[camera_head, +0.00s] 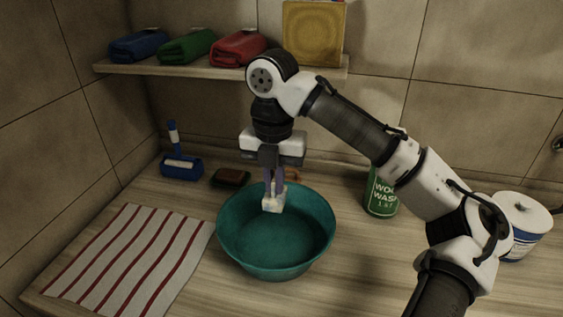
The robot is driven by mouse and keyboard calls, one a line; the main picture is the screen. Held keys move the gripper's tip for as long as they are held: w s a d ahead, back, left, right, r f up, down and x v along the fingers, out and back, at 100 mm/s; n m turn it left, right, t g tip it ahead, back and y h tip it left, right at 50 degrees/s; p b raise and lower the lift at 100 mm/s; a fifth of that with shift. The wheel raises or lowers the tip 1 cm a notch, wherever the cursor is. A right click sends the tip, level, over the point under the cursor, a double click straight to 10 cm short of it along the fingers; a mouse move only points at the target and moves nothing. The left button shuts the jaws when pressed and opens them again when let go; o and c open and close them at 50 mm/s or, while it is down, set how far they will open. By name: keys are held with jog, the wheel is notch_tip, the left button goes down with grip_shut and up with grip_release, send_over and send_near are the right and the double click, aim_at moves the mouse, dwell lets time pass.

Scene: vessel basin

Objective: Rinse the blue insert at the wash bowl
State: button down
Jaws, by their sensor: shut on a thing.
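The wash bowl (275,262) is a wide teal basin on the wooden counter, in the middle of the view. My gripper (273,196) points down over the bowl's back part, its fingers shut on a small pale, cream-coloured block (272,205). The block is at or inside the back rim; I cannot tell whether it touches the bowl. The fingers look bluish and hide part of the block. No plainly blue part shows in the grip. A blue item with a white strip and an upright handle (181,166) stands at the back left, apart from my gripper.
A red-striped cloth (135,262) lies left of the bowl. A dark brown-red block (230,177) is behind it. A green can (381,193) and a white tub (524,222) stand right. A shelf (190,70) above holds rolled cloths and a yellow box.

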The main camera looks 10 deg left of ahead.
jog(key=shift+w+f+b, duration=0.15)
jog(key=shift+f+b, duration=0.1)
jog(key=shift+b, duration=0.05)
notch_tip(320, 180, down, 2)
jog(key=shift+b, duration=1.25)
notch_tip(320, 180, down, 11)
jog(key=b, duration=1.2)
jog(key=shift+f, duration=0.1)
dwell(0.9)
notch_tip(320, 180, up, 13)
jog(key=p, duration=1.4)
jog(key=shift+f, duration=0.1)
dwell(1.6)
